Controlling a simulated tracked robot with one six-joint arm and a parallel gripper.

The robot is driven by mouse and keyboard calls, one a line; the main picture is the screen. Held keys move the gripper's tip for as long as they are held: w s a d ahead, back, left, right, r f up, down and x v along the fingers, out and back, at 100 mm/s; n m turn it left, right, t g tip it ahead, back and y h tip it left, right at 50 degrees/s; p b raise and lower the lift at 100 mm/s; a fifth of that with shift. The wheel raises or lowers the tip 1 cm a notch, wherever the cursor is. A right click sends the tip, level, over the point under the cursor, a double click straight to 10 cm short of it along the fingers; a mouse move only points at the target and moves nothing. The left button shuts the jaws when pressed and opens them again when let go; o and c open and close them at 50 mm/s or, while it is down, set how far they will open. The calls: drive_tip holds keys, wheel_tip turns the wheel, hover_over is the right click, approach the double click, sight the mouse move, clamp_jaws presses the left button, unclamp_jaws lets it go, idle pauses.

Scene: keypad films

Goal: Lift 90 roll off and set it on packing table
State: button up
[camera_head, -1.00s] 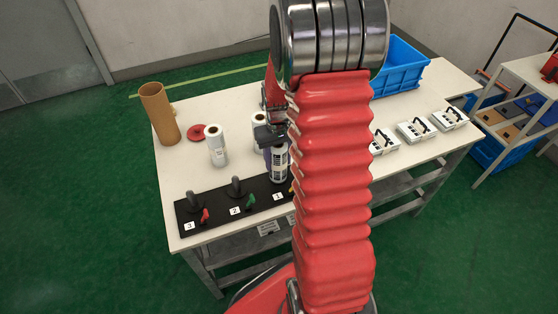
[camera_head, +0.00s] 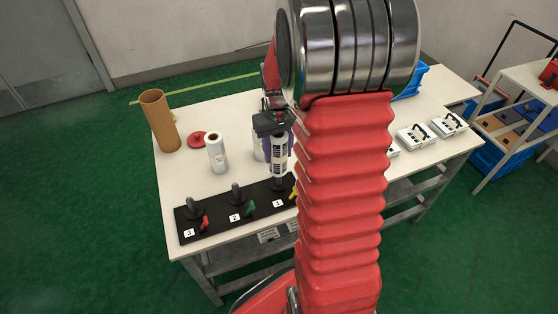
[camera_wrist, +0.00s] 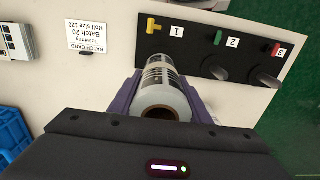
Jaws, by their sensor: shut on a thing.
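My gripper (camera_head: 272,130) is shut on a white film roll (camera_head: 279,157) with a printed label. The roll is upright, above the post marked 1 on the black base (camera_head: 257,205). A dark post shows below its lower end; whether its tip is still inside the roll cannot be told. In the wrist view the purple fingers flank the roll (camera_wrist: 162,92), its hollow core facing me. The roll's size is not readable. The packing table (camera_head: 182,172) is pale; two other white rolls stand on it, one in the open (camera_head: 216,152) and one partly hidden behind my gripper (camera_head: 258,148).
Posts 2 (camera_head: 237,194) and 3 (camera_head: 194,207) are bare, with green and red levers. A brown tube (camera_head: 160,122) and red disc (camera_head: 196,139) are at the back left. A batch card (camera_wrist: 92,38) reads roll size 120.

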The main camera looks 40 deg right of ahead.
drive_tip(key=shift+r, duration=1.5)
drive_tip(key=w+a+n, duration=0.1)
drive_tip(key=w+a, duration=0.3)
drive_tip(key=a, duration=0.3)
drive_tip(key=w+a+n, duration=0.1)
drive_tip(key=w+a, duration=0.3)
drive_tip(key=a, duration=0.3)
drive_tip(key=w+a+f, duration=0.1)
drive_tip(key=w+a, duration=0.3)
drive_tip(key=a, duration=0.3)
drive_tip(key=shift+a+n, duration=0.25)
drive_tip(key=shift+n, duration=0.15)
drive_tip(key=shift+f, duration=0.1)
